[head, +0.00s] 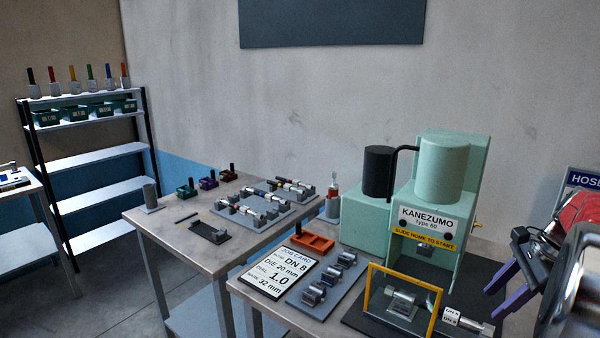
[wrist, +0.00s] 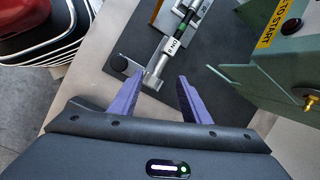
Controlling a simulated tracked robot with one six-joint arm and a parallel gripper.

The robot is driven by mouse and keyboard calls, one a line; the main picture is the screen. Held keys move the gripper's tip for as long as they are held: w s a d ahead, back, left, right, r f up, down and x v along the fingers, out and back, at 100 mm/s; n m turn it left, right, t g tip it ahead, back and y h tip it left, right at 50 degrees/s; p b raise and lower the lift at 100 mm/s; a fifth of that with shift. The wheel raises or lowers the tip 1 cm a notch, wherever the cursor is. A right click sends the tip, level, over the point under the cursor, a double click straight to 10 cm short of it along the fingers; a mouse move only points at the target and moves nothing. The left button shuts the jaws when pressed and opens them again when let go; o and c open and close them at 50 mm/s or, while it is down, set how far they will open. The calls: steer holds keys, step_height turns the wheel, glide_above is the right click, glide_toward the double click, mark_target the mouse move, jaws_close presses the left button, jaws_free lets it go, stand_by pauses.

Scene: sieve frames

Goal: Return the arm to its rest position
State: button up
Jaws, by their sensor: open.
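My gripper (head: 514,300) is at the right edge of the head view, raised above the right end of the bench. Its two purple fingers are spread, with nothing between them. The wrist view shows the open fingers (wrist: 158,82) above the bench. Just beyond the fingertips, a labelled hose piece (wrist: 170,45) lies in a metal holder on a dark mat (wrist: 235,50). In the head view the same piece (head: 465,323) lies at the front right of the bench. Part of my arm covers the lower right corner.
The mint-green KANEZUMO press (head: 430,200) stands left of my gripper, with a yellow frame (head: 435,300) in front. A job card (head: 281,272) and an orange tray (head: 310,240) lie farther left. A second table (head: 150,220) holds racks. A red rounded object (wrist: 30,20) shows upper left in the wrist view.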

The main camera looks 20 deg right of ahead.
steer(key=s+a+n+t+h, duration=0.1)
steer(key=s+a+n, duration=0.2)
steer(key=a+n, duration=0.8)
steer(key=s+a+n+t+h, duration=0.1)
steer(key=s+a+n, duration=0.3)
steer(key=a+n, duration=0.8)
steer(key=a+r, duration=0.1)
steer(key=a, duration=1.7)
steer(key=shift+s, duration=0.2)
steer(key=shift+c, duration=0.5)
steer(key=shift+c, duration=0.6)
steer(key=shift+d, duration=0.1)
steer(key=shift+c, duration=0.4)
